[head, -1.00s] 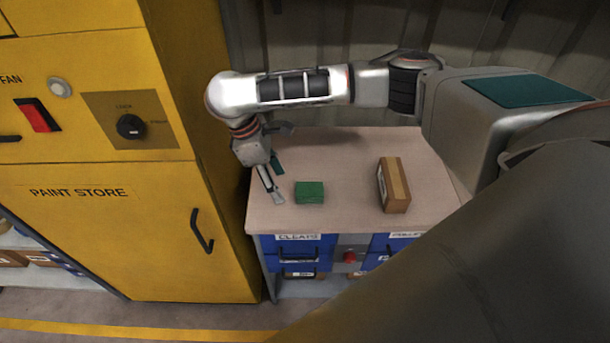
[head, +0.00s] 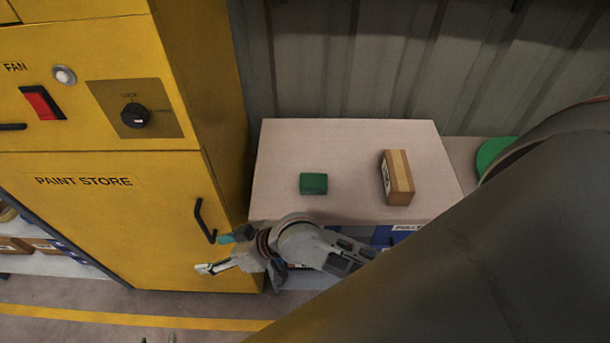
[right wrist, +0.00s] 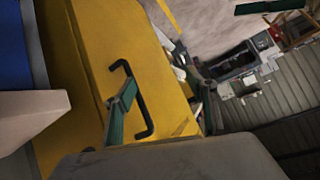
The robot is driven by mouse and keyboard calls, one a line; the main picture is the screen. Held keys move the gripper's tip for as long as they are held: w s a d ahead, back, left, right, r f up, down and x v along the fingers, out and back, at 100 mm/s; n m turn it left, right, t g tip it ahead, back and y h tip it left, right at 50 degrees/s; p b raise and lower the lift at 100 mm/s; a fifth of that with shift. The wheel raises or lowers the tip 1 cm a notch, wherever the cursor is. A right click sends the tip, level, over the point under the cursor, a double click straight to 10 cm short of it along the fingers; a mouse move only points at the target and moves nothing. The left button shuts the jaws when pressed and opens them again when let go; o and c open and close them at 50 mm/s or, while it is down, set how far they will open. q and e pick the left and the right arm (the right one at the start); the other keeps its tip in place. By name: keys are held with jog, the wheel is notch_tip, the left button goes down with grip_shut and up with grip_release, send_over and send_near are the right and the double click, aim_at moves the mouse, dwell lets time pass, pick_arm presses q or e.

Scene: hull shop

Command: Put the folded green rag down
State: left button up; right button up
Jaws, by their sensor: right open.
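The folded green rag (head: 313,184) lies flat on the pale top of the drawer bench (head: 345,140), left of a cardboard box. Nothing touches it. My right gripper (head: 214,252) is open and empty, in front of the bench's front left corner and close to the yellow cabinet's door handle (head: 203,220). In the right wrist view, a green-padded finger (right wrist: 122,108) shows in front of that black handle (right wrist: 140,98); whether they touch I cannot tell. My left gripper is not in view.
The cardboard box (head: 397,178) stands on the right part of the bench top. The yellow paint store cabinet (head: 110,225) stands close on the left, with a knob and a red switch. A corrugated wall is behind. The bench top around the rag is clear.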

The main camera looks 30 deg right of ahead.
jog(key=s+d+f+m+t+h, duration=0.1)
jog(key=s+d+f+h, duration=0.2)
jog(key=d, duration=0.7)
jog(key=s+d+f+m+t+h, duration=0.1)
jog(key=s+d+f+t+h, duration=0.1)
jog(key=s+d+f, duration=0.5)
jog(key=d+h, duration=0.1)
jog(key=d, duration=0.3)
jog(key=shift+d+t, duration=0.15)
jog(key=shift+t, duration=0.15)
jog(key=shift+s, duration=0.1)
